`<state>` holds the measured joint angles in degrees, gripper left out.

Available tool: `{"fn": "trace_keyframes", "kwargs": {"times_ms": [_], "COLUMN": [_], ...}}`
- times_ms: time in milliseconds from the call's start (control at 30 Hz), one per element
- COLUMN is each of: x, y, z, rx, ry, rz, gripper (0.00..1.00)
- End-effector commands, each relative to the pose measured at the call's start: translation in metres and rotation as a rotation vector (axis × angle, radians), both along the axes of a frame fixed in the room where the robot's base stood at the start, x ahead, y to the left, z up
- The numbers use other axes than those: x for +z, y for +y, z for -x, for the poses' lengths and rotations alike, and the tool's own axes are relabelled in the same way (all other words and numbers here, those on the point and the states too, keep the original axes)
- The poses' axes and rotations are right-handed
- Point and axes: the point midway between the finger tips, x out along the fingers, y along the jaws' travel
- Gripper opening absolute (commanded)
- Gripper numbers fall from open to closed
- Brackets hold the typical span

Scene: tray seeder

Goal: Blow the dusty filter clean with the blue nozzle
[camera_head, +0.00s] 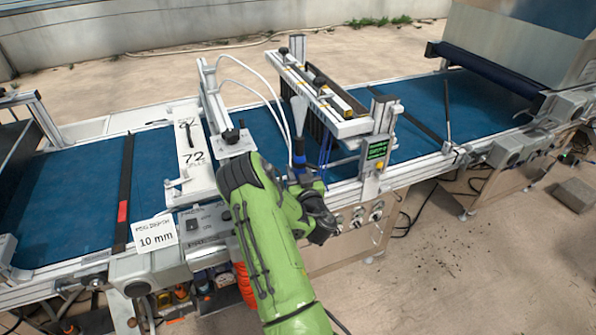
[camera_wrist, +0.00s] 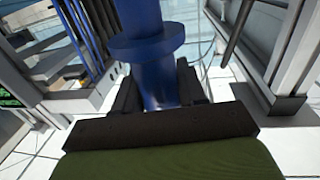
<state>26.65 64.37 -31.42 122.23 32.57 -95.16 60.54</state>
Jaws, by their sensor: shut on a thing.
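My gripper (camera_head: 298,172) is shut on the blue nozzle (camera_head: 298,152), which stands roughly upright above my green arm. A pale, tapering tip shows above the blue part, near the white seeder frame in the middle of the line. In the wrist view the nozzle (camera_wrist: 146,45) is a thick blue tube with a wider collar, between the dark fingers of my gripper (camera_wrist: 158,90). I cannot make out the dusty filter in either view.
The seeder unit (camera_head: 325,93) with its white bar and dark tubes stands just behind the nozzle. A small green-lit display (camera_head: 377,149) is to its right. Blue belts (camera_head: 432,104) run left and right.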

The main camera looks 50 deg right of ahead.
Motion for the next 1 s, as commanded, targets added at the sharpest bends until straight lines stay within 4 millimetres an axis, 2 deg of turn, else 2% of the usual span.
{"fn": "trace_keyframes", "kwargs": {"times_ms": [33, 567, 1000], "x": [0.007, 0.040, 0.039], "y": [0.000, 0.000, 0.000], "z": [0.000, 0.000, 0.000], "rx": [0.000, 0.000, 0.000], "ry": [-0.001, 0.000, 0.000], "rz": [0.001, 0.001, 0.001], "gripper": [0.00, 0.00, 0.00]}}
